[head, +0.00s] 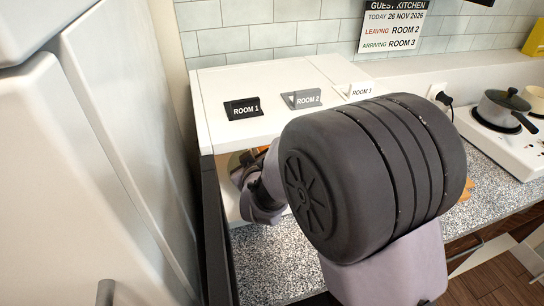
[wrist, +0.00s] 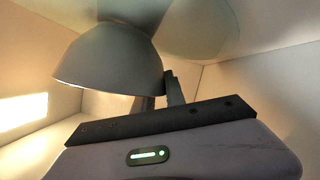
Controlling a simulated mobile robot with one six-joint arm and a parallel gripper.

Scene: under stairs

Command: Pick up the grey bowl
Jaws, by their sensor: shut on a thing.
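The grey bowl (wrist: 108,62) shows large in the wrist view, its rounded outside toward the top of the picture and its rim edge low. My gripper (wrist: 160,92) is shut on the bowl's edge; one finger is partly hidden behind the bowl. In the head view my gripper (head: 258,192) reaches into the open front of a white cabinet, below its top. My own arm covers much of the opening, and I cannot clearly make out the bowl there.
The cabinet's walls and top panel (head: 300,78) enclose my gripper closely. Room 1, Room 2 and Room 3-style signs (head: 243,108) stand on top. A pale rounded thing (wrist: 198,28) is beside the bowl. A white hob (head: 505,135) with pots stands at right.

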